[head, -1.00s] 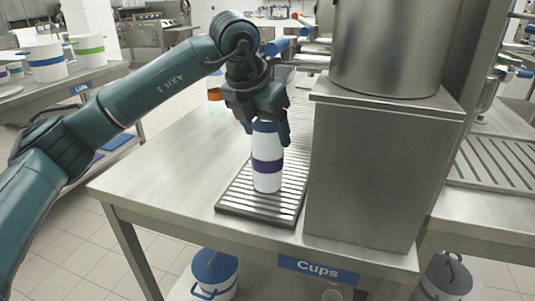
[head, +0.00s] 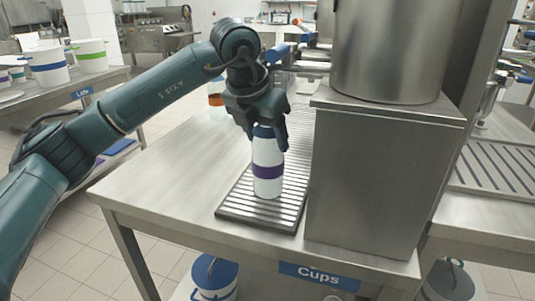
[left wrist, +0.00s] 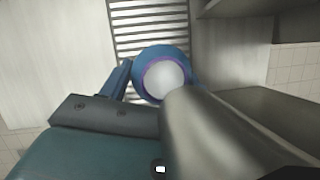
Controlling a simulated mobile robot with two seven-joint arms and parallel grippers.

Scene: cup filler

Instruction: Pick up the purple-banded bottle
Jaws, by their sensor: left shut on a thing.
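The purple-banded bottle (head: 267,172) is white with a blue top and stands upright on the slatted drip tray (head: 240,208) on the steel table. My left gripper (head: 266,130) comes down from above and is shut on the bottle's upper part. In the left wrist view, the bottle (left wrist: 163,76) shows from above as a blue ring around a pale round top, with the slats behind it. I cannot tell whether the bottle's base touches the tray. My right gripper is not in view.
A steel box (head: 365,180) carrying a large metal vessel (head: 388,50) stands close to the right of the bottle. The table (head: 150,185) is clear at the left. A "Cups" label (head: 318,276) is on the front edge.

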